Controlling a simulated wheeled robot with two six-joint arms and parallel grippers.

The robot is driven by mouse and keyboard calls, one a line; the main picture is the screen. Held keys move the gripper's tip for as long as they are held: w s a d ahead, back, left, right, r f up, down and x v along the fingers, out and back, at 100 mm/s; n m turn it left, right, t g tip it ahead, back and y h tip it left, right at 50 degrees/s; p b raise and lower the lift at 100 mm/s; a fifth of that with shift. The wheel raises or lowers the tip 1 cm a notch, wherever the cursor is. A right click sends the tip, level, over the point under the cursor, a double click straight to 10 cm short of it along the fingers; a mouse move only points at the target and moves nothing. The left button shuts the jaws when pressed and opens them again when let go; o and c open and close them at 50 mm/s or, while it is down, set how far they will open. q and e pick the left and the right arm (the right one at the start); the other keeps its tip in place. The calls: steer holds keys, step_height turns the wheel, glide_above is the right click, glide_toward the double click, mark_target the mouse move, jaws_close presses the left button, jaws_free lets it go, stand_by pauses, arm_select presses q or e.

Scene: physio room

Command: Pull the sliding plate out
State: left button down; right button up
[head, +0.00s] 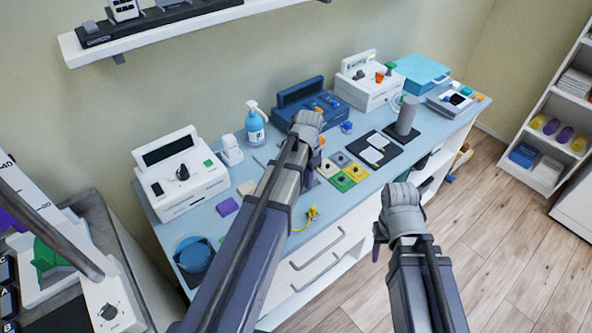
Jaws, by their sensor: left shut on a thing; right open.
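My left gripper (315,150) is at the front of the blue device (300,92) with orange knobs, on the blue-topped bench. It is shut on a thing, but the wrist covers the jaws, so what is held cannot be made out. I cannot clearly pick out the sliding plate; it may be hidden behind my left wrist. My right gripper (380,238) is open and apart from everything, in front of the bench's front edge and above the floor.
Coloured square pads (342,172) and a black mat (368,157) with white cards lie right of my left gripper. A spray bottle (255,127), a white console (180,178) and a yellow plug (312,213) are on the bench. Floor (480,220) to the right is clear.

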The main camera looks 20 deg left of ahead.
arm_select(q)
steer(key=shift+s+d, duration=0.1)
steer(key=shift+d, duration=0.05)
steer(key=c, duration=0.9)
jaws_free()
step_height(320, 180, up, 8)
steer(key=p, duration=0.8)
steer(key=shift+f, duration=0.1)
